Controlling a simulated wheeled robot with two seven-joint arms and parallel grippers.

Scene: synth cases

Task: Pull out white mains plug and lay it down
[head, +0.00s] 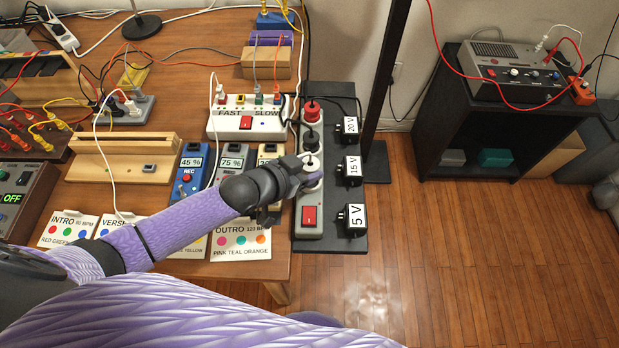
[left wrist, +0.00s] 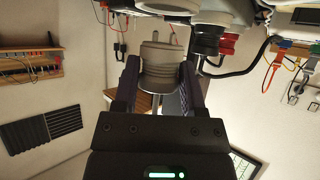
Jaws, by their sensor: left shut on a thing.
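The grey power strip (head: 309,229) stands along the table's right edge with a red plug (head: 311,110) and a black plug (head: 311,138) in it. A round white socket face (head: 311,161) shows below them. My left gripper (head: 305,180) is over the strip and hides part of it. In the left wrist view my left gripper (left wrist: 158,88) is shut on the white mains plug (left wrist: 158,62), which looks grey there. Pins show at its upper end, and it appears clear of the socket. My right gripper is not in view.
Black adapters marked 20V (head: 350,127), 15V (head: 352,169) and 5V (head: 354,219) stand right of the strip. A white FAST/SLOW box (head: 246,127) and several pedals (head: 190,175) are to the left. A label card (head: 240,240) lies at the front.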

